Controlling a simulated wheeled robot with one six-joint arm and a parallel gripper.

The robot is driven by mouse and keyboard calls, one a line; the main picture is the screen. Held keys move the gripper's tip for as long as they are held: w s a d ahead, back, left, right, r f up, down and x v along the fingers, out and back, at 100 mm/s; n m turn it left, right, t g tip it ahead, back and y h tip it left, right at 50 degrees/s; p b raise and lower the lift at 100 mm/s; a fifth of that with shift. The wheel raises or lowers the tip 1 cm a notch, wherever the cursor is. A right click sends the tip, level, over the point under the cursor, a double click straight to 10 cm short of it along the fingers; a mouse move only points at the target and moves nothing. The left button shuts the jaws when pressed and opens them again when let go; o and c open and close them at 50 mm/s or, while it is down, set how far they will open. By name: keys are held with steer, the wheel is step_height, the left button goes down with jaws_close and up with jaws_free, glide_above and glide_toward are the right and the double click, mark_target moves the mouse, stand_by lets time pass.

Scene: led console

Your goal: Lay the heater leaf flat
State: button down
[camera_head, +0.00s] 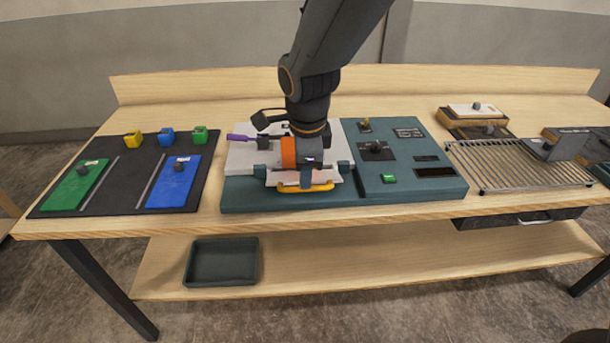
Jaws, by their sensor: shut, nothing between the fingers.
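A teal console (270,199) lies on the bench, with a light grey plate area on its left half. A pale leaf with a yellow handle (305,188) along its front edge lies at the front of that area, close to flat as far as I can see; I take it for the heater leaf. Teal blocks flank it, and its middle is hidden by my arm. My gripper (307,176) points down over the leaf, just behind the yellow handle. It is shut and holds nothing. Whether its tips touch the leaf is not clear. A purple handle (238,137) sticks out at the left rear.
A black mat (130,179) at left carries a green panel (75,186), a blue panel (174,183) and three small blocks. The console's right half has a green button (389,178) and a black knob. A wire rack (515,168) stands at right. A dark tray (222,262) sits below.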

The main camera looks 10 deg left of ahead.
step_height(320, 180, down, 7)
steer(key=s+b, duration=0.2)
steer(key=b, duration=0.1)
steer(key=shift+s+d, duration=0.25)
steer(key=shift+d, duration=0.1)
steer(key=shift+s, duration=0.1)
steer(key=s+d+r, duration=0.1)
steer(key=s+r, duration=0.6)
steer(key=r, duration=0.5)
steer(key=shift+d+r, duration=0.2)
steer(key=shift+d, duration=0.15)
steer(key=s+d+r+p, duration=0.2)
steer(key=s+r+p, duration=0.5)
steer(key=s+p, duration=0.1)
steer(key=shift+s+p, duration=0.35)
steer(key=shift+p, duration=0.4)
